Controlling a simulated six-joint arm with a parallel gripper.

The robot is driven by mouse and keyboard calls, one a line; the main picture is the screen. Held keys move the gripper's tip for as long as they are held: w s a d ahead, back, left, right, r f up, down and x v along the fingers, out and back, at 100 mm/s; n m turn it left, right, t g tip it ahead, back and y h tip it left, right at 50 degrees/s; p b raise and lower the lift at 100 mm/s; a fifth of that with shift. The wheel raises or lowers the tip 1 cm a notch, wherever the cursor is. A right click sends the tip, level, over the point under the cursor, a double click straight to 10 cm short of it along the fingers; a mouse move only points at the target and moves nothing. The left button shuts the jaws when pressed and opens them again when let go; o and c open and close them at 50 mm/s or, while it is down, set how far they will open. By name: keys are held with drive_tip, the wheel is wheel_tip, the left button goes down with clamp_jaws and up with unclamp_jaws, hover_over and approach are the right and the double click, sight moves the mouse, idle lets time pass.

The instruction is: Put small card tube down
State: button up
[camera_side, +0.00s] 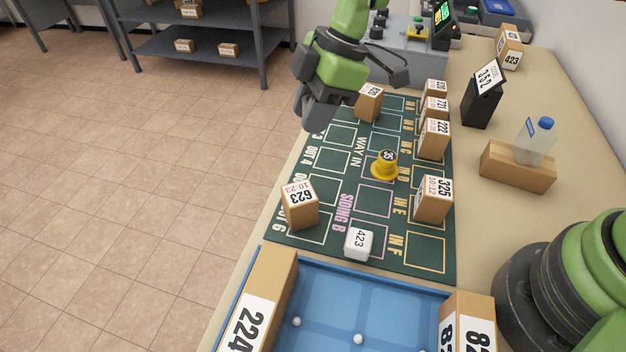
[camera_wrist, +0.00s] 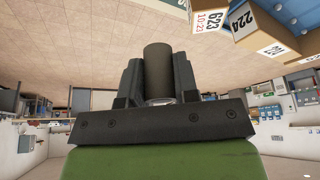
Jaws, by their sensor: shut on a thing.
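The small card tube (camera_wrist: 158,72) shows in the wrist view as a dull grey-brown cylinder. My gripper (camera_side: 320,108) is shut on it, with one dark finger on each side. In the side view my gripper hangs at the left edge of the dark green mat (camera_side: 333,160), near its far end. The mat has outlined cells and printed labels such as WAY IN and SIDING B.
A yellow piece (camera_side: 384,165) stands mid-mat. Box 623 (camera_side: 300,205), box 325 (camera_side: 433,199) and a white 423 block (camera_side: 358,243) stand nearer. Several boxes line the right side. A blue tray (camera_side: 330,310) lies in front. Several cells are bare.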

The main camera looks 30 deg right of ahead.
sight(313, 182)
wheel_tip(313, 182, down, 12)
drive_tip(key=shift+f, duration=0.1)
idle(0.4)
drive_tip(key=shift+f, duration=0.15)
drive_tip(key=o, duration=0.9)
